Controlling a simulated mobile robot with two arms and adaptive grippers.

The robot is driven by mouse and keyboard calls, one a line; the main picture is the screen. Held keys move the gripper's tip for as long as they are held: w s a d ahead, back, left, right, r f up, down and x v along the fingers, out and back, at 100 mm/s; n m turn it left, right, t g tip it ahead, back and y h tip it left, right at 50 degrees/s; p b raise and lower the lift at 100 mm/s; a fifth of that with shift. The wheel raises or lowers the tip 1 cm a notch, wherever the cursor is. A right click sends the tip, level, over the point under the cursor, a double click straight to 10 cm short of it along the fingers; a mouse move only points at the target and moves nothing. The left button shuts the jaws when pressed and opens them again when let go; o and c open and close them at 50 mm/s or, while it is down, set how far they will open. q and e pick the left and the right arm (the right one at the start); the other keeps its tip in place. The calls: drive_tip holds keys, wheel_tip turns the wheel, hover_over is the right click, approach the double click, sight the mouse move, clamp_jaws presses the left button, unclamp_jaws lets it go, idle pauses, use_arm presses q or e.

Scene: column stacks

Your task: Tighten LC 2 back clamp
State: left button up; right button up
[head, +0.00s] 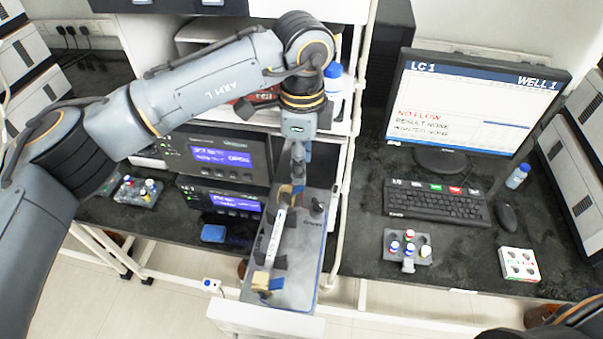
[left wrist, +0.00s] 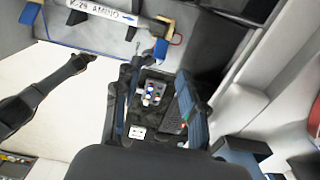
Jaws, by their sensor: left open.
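An open drawer or tray (head: 303,262) juts out at centre and carries a white column (head: 273,238), labelled K-29 AMINO in the left wrist view (left wrist: 95,10). The back clamp (head: 285,191) is at its far end, partly covered by my gripper. In the left wrist view this clamp (left wrist: 182,27) shows a tan part beside a blue one. A front clamp (head: 261,280), tan and blue, is at the near end. My left gripper (head: 298,174) points down over the back end, open and empty; its fingers (left wrist: 158,70) show apart below the clamp. I cannot tell whether they touch it.
Instruments with lit screens (head: 215,158) stand left of the tray. A white post (head: 347,185) rises close on its right. Further right are a monitor (head: 460,110), a keyboard (head: 438,203), a vial rack (head: 393,259) and a white box (head: 519,264).

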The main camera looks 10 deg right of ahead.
sight(301, 187)
use_arm(q)
wheel_tip(301, 187, down, 6)
drive_tip(key=shift+s+r+p, duration=0.1)
drive_tip(key=shift+p, duration=0.65)
drive_tip(key=shift+a+f, duration=0.1)
drive_tip(key=shift+f, duration=0.15)
drive_tip(key=shift+c, duration=0.4)
clamp_jaws()
